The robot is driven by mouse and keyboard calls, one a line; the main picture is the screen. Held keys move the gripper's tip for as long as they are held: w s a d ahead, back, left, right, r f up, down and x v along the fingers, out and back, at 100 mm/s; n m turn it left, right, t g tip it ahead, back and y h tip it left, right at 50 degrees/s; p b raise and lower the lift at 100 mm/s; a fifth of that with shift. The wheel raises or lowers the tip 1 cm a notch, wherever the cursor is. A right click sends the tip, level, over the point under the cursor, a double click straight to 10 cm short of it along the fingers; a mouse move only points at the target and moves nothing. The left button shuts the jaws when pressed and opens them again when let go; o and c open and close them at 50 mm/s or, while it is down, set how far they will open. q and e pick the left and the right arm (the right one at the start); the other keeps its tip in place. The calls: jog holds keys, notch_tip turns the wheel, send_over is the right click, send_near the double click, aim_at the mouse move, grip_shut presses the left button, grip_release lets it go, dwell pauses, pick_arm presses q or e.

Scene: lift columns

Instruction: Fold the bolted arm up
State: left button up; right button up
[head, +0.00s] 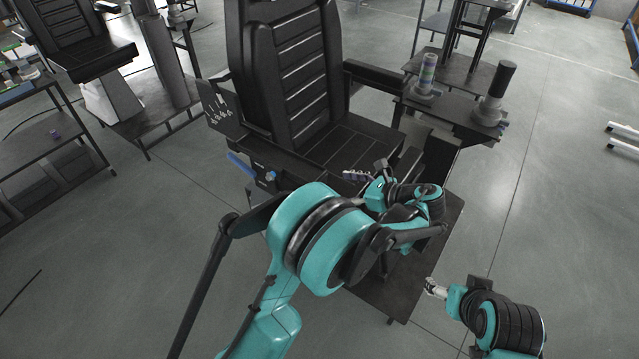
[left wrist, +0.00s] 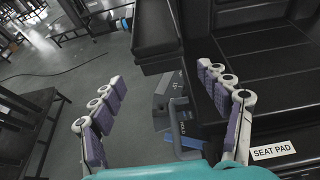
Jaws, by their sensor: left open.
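A black seat (head: 340,145) with a ribbed backrest stands in front of me. A dark armrest (head: 375,76) runs along its right side. On its left side is a dark panel with white markings (head: 218,105); I cannot tell which arm is the bolted one. A dark padded block (left wrist: 157,35) shows ahead in the left wrist view, with a grey labelled bracket and handle (left wrist: 178,115) below it. My left gripper (left wrist: 161,77) is open and empty over the seat's left front; in the head view my wrist mostly hides it. My right gripper (head: 434,288) is low at right, apart from the seat.
A blue handle (head: 240,165) and a blue knob (head: 270,176) sit at the seat's left edge. A shelf at right holds two upright cylinders (head: 427,75) (head: 495,90). A "SEAT PAD" label (left wrist: 273,150) lies at right. Another chair (head: 75,35) and a workbench (head: 45,150) stand left. Floor at right is mostly clear.

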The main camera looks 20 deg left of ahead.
pick_arm(q)
jog(key=b+x, duration=0.2)
jog(key=x, duration=0.5)
jog(key=shift+w+a+f, duration=0.1)
jog(key=shift+a+f, duration=0.05)
jog(key=shift+a, duration=0.15)
